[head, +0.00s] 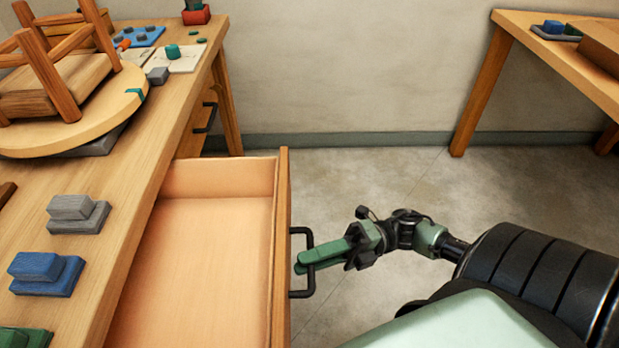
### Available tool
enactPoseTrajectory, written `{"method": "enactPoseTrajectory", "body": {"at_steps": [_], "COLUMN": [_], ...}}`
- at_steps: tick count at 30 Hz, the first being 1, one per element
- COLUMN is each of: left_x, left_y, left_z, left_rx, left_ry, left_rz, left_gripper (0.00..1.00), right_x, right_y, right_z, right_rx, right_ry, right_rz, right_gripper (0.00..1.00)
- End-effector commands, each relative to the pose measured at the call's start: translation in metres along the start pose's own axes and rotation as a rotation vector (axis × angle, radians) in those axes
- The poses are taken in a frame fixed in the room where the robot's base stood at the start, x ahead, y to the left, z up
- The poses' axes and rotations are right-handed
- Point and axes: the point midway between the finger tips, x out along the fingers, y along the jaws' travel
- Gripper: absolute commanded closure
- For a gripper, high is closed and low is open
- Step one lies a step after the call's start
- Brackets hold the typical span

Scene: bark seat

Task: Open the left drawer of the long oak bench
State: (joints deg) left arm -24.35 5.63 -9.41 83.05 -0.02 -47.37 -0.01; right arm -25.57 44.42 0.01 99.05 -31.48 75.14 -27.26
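The long oak bench (138,165) runs along the left side of the head view. Its near drawer (212,225), the left one when facing the bench front, is pulled well out and looks empty inside. A black bar handle (304,291) sits on the drawer's front panel (282,215). My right gripper (305,262) has its green fingers across the handle bar, close together, and appears shut on it. The fingers hide the middle of the bar. The farther drawer, with its black handle (207,117), looks closed. My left gripper is not in view.
Another wooden table (560,45) stands at the far right. The floor (365,185) between is clear.

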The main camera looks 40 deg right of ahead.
Motion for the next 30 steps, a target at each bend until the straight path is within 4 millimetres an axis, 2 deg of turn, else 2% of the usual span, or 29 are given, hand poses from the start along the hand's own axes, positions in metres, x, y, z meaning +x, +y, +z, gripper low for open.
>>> {"method": "enactPoseTrajectory", "body": {"at_steps": [11, 16, 24, 30], "left_x": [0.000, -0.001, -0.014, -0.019], "left_y": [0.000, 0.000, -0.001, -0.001], "left_z": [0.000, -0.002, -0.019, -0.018], "left_rx": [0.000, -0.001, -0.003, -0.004], "left_ry": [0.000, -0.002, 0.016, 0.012], "left_rz": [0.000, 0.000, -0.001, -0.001], "left_gripper": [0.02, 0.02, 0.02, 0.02], "right_x": [-0.002, -0.023, -0.067, -0.078], "right_y": [0.000, -0.001, -0.001, 0.000], "right_z": [0.000, 0.001, 0.001, 0.000], "right_rx": [0.000, 0.001, 0.001, 0.001], "right_ry": [-0.001, -0.002, -0.002, 0.000], "right_rz": [0.001, -0.002, -0.001, 0.001], "right_gripper": [0.66, 0.66, 0.66, 0.66]}}
